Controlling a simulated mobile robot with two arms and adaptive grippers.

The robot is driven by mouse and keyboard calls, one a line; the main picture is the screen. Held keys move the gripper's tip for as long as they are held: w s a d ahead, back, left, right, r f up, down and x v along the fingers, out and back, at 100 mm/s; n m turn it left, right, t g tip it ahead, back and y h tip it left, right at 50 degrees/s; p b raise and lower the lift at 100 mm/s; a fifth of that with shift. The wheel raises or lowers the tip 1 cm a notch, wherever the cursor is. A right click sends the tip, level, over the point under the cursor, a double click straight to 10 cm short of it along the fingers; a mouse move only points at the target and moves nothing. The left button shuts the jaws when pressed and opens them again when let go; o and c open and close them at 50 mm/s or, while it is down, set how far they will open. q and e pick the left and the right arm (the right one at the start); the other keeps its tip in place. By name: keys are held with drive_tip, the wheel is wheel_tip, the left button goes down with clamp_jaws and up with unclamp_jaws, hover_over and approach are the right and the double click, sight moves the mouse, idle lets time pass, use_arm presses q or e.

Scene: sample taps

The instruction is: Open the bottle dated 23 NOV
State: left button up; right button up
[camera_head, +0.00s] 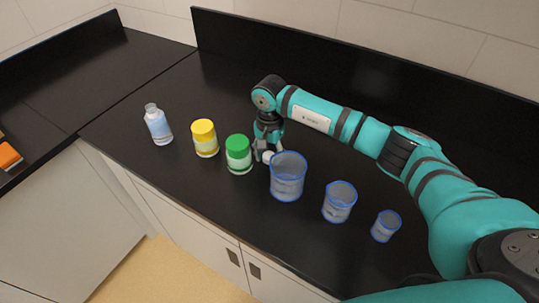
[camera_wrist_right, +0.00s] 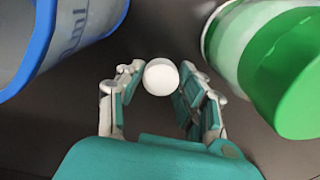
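No date is readable on any label. A clear bottle with a pale blue label (camera_head: 159,127) stands at left on the black counter. A yellow-lidded jar (camera_head: 205,138) and a green-lidded jar (camera_head: 239,154) stand to its right; the green-lidded jar also shows in the wrist view (camera_wrist_right: 275,60). My right gripper (camera_head: 264,152) points down between the green-lidded jar and the largest beaker. Its fingers (camera_wrist_right: 161,72) close on both sides of a small white round cap (camera_wrist_right: 161,77), seeming to touch it. Whatever lies under the cap is hidden. My left gripper is out of view.
Three blue-rimmed beakers, large (camera_head: 287,178), medium (camera_head: 339,203) and small (camera_head: 386,227), stand in a row to the right. The large beaker is close beside my right gripper in the wrist view (camera_wrist_right: 45,45). An orange object (camera_head: 8,156) lies far left. The counter behind the row is clear.

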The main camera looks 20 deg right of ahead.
drive_tip(key=o, duration=0.4)
drive_tip(key=shift+s+f, duration=0.25)
drive_tip(key=shift+f, duration=0.45)
drive_tip(key=shift+w, duration=0.1)
